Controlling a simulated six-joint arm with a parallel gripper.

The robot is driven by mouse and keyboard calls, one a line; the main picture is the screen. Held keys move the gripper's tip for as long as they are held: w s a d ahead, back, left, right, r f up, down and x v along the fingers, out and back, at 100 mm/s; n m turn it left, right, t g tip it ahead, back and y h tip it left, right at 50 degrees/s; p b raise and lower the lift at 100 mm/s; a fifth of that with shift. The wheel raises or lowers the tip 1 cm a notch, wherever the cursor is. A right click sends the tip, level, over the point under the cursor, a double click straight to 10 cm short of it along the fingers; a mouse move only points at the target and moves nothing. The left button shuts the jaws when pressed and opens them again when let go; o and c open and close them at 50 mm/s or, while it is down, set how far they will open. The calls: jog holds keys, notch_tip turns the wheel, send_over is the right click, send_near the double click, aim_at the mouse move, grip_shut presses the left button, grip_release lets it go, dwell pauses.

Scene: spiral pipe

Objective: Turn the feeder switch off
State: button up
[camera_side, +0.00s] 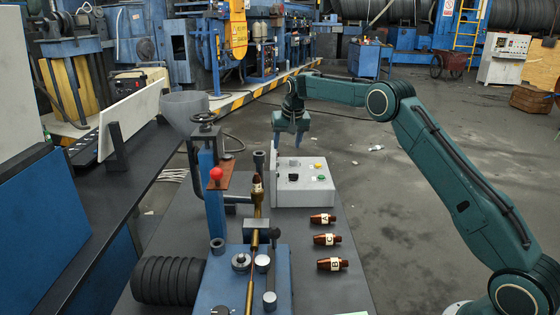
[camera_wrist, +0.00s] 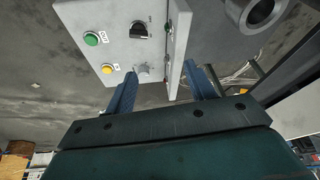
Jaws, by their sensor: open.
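A grey control box (camera_side: 303,188) stands on the bench, and its sloped panel (camera_wrist: 118,52) fills the top of the wrist view. The panel carries a black rotary switch (camera_wrist: 140,30), a grey knob (camera_wrist: 143,68), a green button (camera_wrist: 91,39) and a yellow button (camera_wrist: 107,69). In the side view the black switch (camera_side: 293,177) is on the panel's left half. The labels are too small to read, so I cannot tell which control is the feeder switch. My gripper (camera_side: 288,142) is open and empty, fingers pointing down, above and behind the box. Its fingers (camera_wrist: 160,74) also show in the wrist view.
A blue fixture (camera_side: 212,190) with a red knob (camera_side: 216,174) and a grey funnel (camera_side: 186,108) stands left of the box. Several brown lettered nozzles (camera_side: 326,240) lie in front of it. Black coils (camera_side: 168,281) sit front left.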

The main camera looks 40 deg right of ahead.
aim_at(293, 174)
jog(key=s+m, duration=0.1)
jog(key=s+a+m+h, duration=0.1)
jog(key=m, duration=0.1)
jog(key=s+r+m+g+h, duration=0.1)
jog(key=shift+s+a+m, duration=0.1)
jog(key=shift+a+m, duration=0.2)
jog(key=shift+f, duration=0.15)
jog(key=x, duration=1.3)
jog(key=shift+d+f, duration=0.2)
jog(key=shift+f, duration=0.1)
jog(key=shift+c, duration=0.2)
jog(key=c, duration=0.9)
